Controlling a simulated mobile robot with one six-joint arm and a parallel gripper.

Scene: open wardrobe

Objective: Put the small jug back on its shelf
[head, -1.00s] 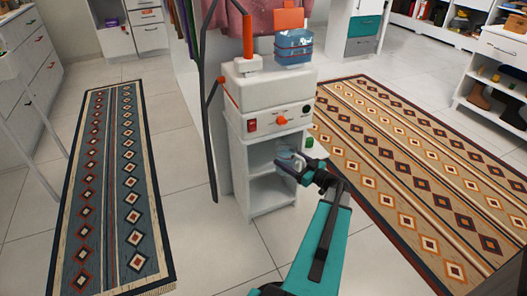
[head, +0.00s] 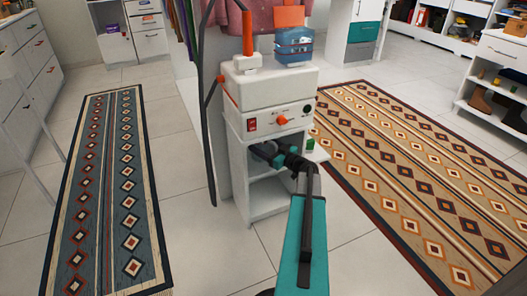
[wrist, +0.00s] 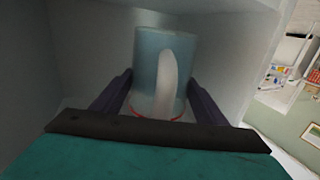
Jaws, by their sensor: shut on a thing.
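The small jug (wrist: 148,52) is pale blue with a white handle facing the wrist camera. A thin red line shows around its lower edge. My gripper (wrist: 160,76) has its two dark fingers on either side of the jug, shut on it. In the head view my gripper (head: 267,151) reaches into the upper opening of the white shelf unit (head: 239,183). Pale walls surround the jug in the wrist view. The jug is hidden or too dark to make out in the head view. I cannot tell if its base touches the shelf board.
A white box with a red switch and an orange knob (head: 283,120) sits just above the opening. A blue container (head: 293,46) stands on top. A dark pole (head: 206,130) rises at the unit's left. Patterned rugs lie left (head: 110,190) and right (head: 420,170).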

